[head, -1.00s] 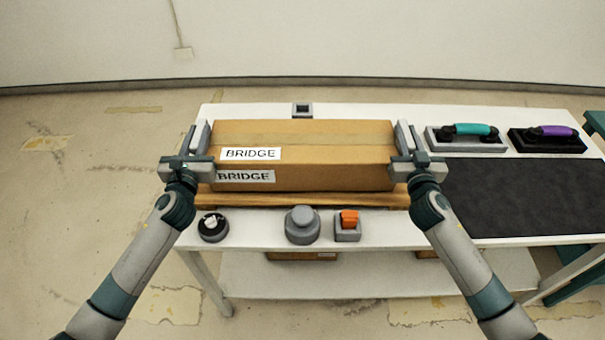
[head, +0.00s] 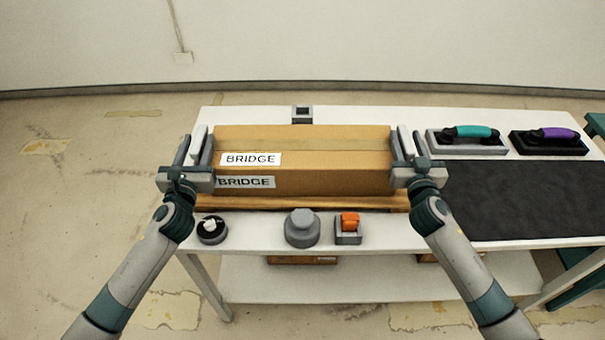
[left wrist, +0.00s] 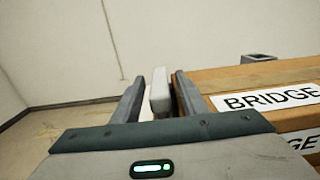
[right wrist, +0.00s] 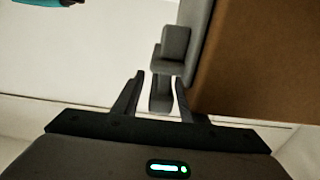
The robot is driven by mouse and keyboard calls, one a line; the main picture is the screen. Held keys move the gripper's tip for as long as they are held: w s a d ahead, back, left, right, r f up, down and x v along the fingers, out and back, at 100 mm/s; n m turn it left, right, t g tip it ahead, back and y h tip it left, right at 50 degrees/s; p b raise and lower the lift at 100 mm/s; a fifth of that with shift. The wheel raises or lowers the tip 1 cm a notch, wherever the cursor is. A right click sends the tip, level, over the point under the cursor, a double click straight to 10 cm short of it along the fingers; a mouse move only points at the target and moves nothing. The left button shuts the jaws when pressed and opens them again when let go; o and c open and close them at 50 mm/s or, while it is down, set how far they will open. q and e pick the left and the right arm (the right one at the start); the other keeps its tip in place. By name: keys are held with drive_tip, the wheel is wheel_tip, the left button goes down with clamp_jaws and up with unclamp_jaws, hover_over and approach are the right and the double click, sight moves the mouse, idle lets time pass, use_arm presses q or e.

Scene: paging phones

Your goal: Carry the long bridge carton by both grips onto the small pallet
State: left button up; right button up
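The long brown bridge carton (head: 300,165) has two BRIDGE labels and appears to rest level on the small brown pallet (head: 310,203), whose front edge shows below it. A grey-white grip stands at each end. My left gripper (head: 186,150) is open at the left end; in the left wrist view, its fingers (left wrist: 157,92) stand apart on both sides of the pale left grip (left wrist: 160,88), with gaps. My right gripper (head: 413,148) is open at the right end; in the right wrist view, its fingers (right wrist: 156,90) straddle the grey right grip (right wrist: 162,100) without visibly closing on it.
A black knob (head: 212,229), a grey round button (head: 302,228) and an orange switch (head: 349,222) sit on the white table (head: 400,232) in front. A dark mat (head: 525,198) and teal- and purple-handled tools (head: 473,132) lie right. A small grey block (head: 302,114) stands behind.

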use_arm(q)
drive_tip(key=s, duration=1)
drive_tip(key=shift+s, duration=0.35)
use_arm(e)
drive_tip(key=shift+s, duration=0.1)
drive_tip(key=s, duration=1.1)
drive_tip(key=shift+s, duration=0.4)
drive_tip(key=shift+s, duration=0.1)
